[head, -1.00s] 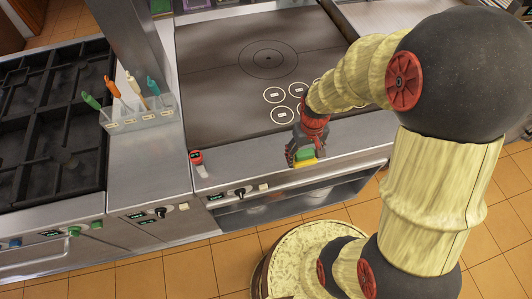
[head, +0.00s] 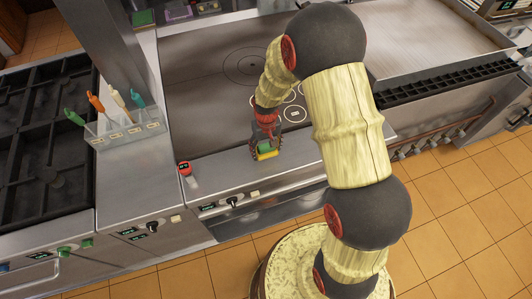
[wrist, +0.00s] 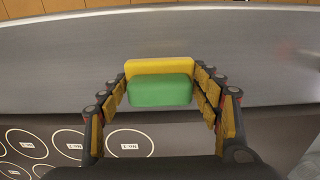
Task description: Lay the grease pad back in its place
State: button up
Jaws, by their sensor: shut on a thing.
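My gripper (head: 266,148) is shut on a two-coloured pad, green on one side and yellow on the other. In the wrist view the pad (wrist: 160,92) sits lengthwise between the two jointed fingers, touched at both ends. In the head view the pad (head: 267,154) is over the steel front ledge of the flat hotplate. I cannot tell how high it is above the ledge. White labelled rings (head: 294,114) are marked on the dark hotplate behind the gripper, partly hidden by my arm. They show bare in the wrist view (wrist: 130,144).
A red-topped small container (head: 185,168) stands on the ledge left of the gripper. A clear rack (head: 122,132) with several coloured-handled tools stands farther left, beside the burner stove (head: 45,150). A slatted grill (head: 430,88) lies to the right. The left hotplate surface is clear.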

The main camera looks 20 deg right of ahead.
aim_at(266, 153)
jog(key=shift+w+f, duration=0.1)
jog(key=shift+f, duration=1.55)
jog(key=shift+f, duration=0.15)
jog(key=o, duration=1.2)
jog(key=shift+c, duration=0.2)
jog(key=shift+o, duration=0.2)
